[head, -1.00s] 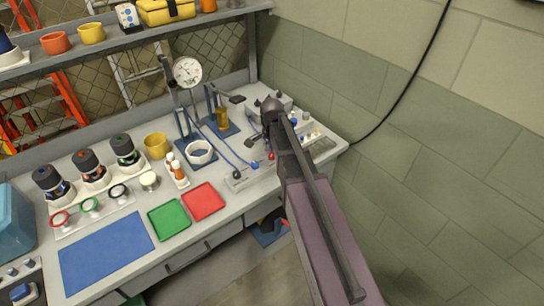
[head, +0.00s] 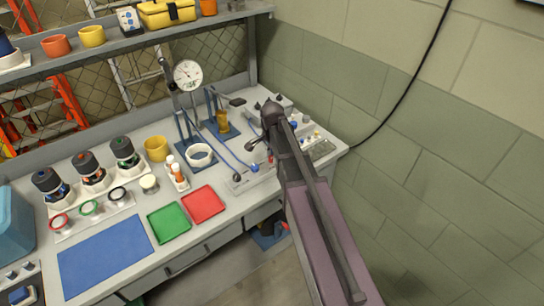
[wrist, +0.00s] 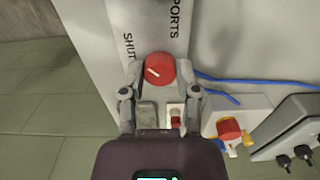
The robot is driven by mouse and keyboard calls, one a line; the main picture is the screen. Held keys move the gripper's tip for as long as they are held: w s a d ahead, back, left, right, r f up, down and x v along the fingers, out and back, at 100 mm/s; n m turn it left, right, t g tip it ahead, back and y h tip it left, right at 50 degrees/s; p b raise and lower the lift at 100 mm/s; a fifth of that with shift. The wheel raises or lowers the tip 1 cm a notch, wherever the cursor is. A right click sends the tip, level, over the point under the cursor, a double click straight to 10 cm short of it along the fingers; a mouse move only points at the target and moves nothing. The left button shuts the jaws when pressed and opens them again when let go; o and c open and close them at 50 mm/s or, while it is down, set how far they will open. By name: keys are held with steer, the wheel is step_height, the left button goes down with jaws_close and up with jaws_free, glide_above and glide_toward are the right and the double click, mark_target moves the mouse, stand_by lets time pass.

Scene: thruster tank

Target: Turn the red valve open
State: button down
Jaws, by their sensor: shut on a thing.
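The red valve (wrist: 160,70) is a round red knob with a short white pointer mark, set on a pale panel lettered "SHUT" and "PORTS" in the wrist view. My gripper (wrist: 161,92) has one finger on each side of the knob and is shut on it. In the head view my gripper (head: 256,146) is low over the valve panel (head: 246,182) at the right end of the bench, and the red knob is mostly hidden by it.
A blue knob (head: 254,168) and a dark knob (head: 237,177) sit left of the gripper with blue hoses. A gauge (head: 188,74) stands behind. Red (head: 203,204) and green (head: 169,222) trays lie in front. The wall (head: 420,150) is close on the right.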

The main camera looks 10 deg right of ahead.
steer(key=shift+n, duration=0.3)
steer(key=n, duration=0.8)
steer(key=shift+n, duration=0.4)
steer(key=n, duration=0.4)
steer(key=shift+n, duration=2.2)
steer(key=shift+c, duration=1.7)
jaws_free()
